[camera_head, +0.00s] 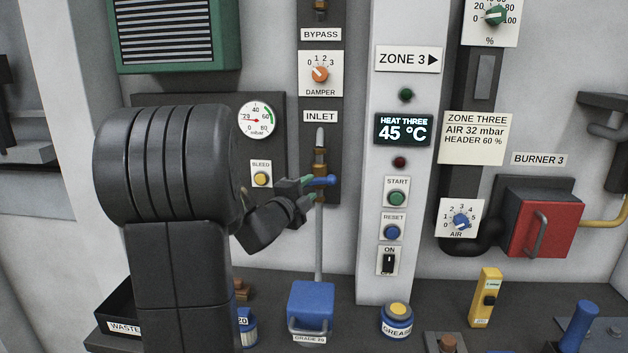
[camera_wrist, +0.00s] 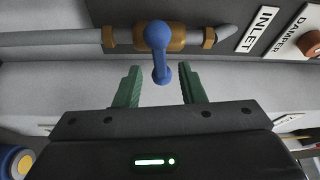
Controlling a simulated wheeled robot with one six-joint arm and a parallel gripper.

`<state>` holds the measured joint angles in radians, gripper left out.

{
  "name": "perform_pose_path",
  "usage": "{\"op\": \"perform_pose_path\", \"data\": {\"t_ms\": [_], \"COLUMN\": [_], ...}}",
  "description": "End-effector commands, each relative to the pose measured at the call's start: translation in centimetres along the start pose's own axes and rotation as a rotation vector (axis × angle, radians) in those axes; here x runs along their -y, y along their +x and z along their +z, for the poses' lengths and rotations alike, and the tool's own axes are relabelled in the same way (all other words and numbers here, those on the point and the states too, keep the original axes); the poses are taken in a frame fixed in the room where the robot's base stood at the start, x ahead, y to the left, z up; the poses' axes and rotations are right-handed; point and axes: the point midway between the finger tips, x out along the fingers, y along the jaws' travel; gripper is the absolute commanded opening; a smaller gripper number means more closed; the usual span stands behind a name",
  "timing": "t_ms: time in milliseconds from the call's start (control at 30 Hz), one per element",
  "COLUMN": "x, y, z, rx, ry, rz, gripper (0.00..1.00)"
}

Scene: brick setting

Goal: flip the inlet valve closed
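The inlet valve has a brass body (camera_head: 320,166) on a vertical grey pipe under the INLET label (camera_head: 320,116). Its blue lever (camera_head: 326,181) sticks out across the pipe toward the right in the head view. In the wrist view the brass body (camera_wrist: 178,37) is at the top centre, and the blue lever (camera_wrist: 159,55) points down from it toward my gripper. My gripper (camera_wrist: 160,82) is open, with its green fingers on either side of the lever's lower end and visible gaps to it. In the head view my gripper (camera_head: 307,190) is at the valve, partly overlapping the lever.
A yellow BLEED button (camera_head: 262,179) and a pressure gauge (camera_head: 261,120) are left of the valve. The DAMPER dial (camera_head: 320,73) is above. A blue box (camera_head: 311,302) stands below the pipe. A pillar with buttons (camera_head: 396,198) is at the right.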

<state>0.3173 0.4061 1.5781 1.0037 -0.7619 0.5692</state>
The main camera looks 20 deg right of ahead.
Motion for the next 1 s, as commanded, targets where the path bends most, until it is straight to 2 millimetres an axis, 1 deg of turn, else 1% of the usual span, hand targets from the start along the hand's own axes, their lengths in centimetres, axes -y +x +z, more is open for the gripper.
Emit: {"op": "perform_pose_path", "data": {"t_ms": [33,100,233,400,633,667,700,833,1000], "x": [0.1,0.1,0.1,0.0,0.0,0.0,0.0,0.0,-0.1], "y": [0.9,2.0,3.3,4.0,4.0,4.0,4.0,4.0,4.0], "z": [-0.1,0.0,0.0,0.0,0.0,0.0,0.0,0.0,0.0], "rx": [-0.003,-0.001,-0.001,0.0,0.0,0.0,0.0,0.0,0.0], "ry": [-0.001,-0.001,0.0,0.001,0.0,0.0,0.0,0.0,0.01], "rz": [0.002,0.002,0.001,0.001,0.0,0.0,0.0,0.0,0.004], "gripper": [0.36,0.36,0.36,0.36,0.36,0.34,0.27,0.01,0.0]}}
